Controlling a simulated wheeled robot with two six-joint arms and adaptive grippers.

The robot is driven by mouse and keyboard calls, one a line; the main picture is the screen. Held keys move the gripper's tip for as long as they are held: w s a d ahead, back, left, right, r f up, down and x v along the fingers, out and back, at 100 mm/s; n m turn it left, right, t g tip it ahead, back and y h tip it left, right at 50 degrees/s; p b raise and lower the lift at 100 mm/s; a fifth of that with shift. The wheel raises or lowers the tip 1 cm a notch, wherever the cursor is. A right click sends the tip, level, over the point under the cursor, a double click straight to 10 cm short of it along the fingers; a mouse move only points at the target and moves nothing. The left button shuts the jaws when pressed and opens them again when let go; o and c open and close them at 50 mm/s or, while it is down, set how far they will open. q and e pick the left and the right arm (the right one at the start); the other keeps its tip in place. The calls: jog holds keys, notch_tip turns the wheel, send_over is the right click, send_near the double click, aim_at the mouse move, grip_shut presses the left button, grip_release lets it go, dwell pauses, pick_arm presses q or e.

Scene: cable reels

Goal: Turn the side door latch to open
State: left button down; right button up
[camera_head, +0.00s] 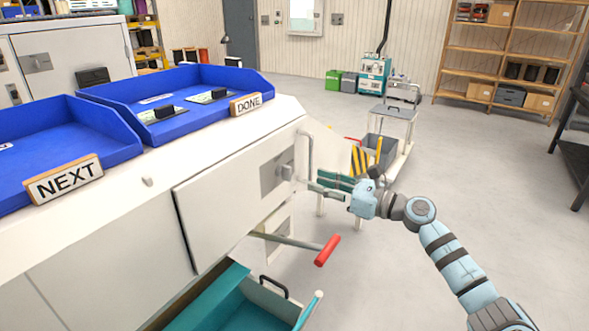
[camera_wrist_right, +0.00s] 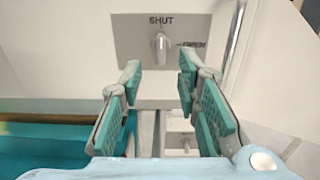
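The side door (camera_head: 225,205) is a white panel in the machine's side. Its latch (camera_head: 287,172) is a small grey knob on a grey plate near the door's right edge. In the right wrist view the latch (camera_wrist_right: 160,47) stands upright under the word SHUT, with another, blurred label to its right. My right gripper (camera_head: 320,188) is just right of the latch in the head view. In the wrist view its teal-padded fingers (camera_wrist_right: 158,82) are spread apart with nothing between them, below and in front of the latch, not touching it. My left gripper is not in view.
A red-handled lever (camera_head: 328,250) and a teal bin (camera_head: 245,300) jut out below the door. A grey cart (camera_head: 390,125) stands behind my right arm.

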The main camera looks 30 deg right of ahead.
aim_at(291, 173)
jog(key=x, duration=0.8)
jog(key=shift+w+f, duration=0.1)
jog(key=shift+w, duration=0.1)
jog(key=shift+c, duration=0.4)
grip_shut()
